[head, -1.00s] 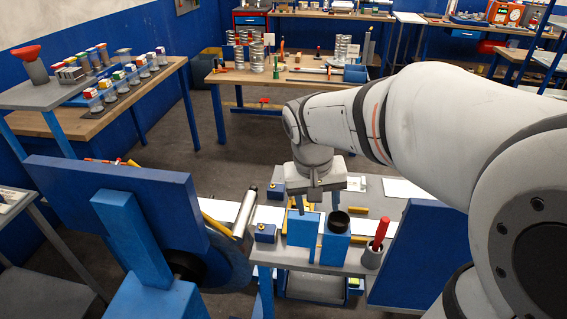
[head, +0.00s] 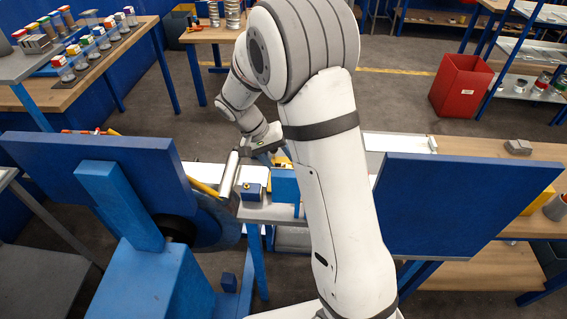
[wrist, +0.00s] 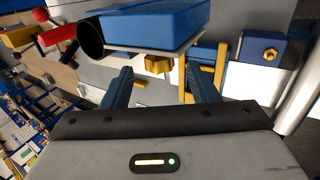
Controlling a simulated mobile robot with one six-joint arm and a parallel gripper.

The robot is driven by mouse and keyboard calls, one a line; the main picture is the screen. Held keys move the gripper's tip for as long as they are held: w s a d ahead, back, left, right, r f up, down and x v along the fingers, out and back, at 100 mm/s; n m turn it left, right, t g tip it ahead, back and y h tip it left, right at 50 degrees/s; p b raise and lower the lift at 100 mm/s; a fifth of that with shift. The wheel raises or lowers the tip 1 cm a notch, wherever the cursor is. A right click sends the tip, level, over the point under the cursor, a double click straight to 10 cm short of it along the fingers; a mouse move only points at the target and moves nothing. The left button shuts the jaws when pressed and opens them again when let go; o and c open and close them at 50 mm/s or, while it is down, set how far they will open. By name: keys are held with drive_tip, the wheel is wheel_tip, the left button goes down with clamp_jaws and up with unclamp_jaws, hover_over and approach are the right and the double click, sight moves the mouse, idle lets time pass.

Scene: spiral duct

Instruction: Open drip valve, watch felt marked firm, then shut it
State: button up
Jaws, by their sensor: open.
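In the wrist view a brass knob (wrist: 158,65) sits by the underside of a blue block (wrist: 155,25) on a pale plate; it looks like the drip valve. My gripper (wrist: 162,76) is open and empty, with its two blue fingers on either side of the knob and apart from it. In the head view my gripper (head: 266,148) is behind the blue block (head: 286,185), partly hidden. I cannot make out the felt for certain.
A small blue box with a brass knob (wrist: 264,51) lies right of my fingers. A black cup (wrist: 90,38) and a red handle (wrist: 57,37) are at left. A large blue panel (head: 455,210) stands right of my arm. A red bin (head: 462,86) is on the floor behind.

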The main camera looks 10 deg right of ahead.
drive_tip(key=shift+x, duration=1.4)
drive_tip(key=shift+c, duration=0.4)
drive_tip(key=c, duration=0.9)
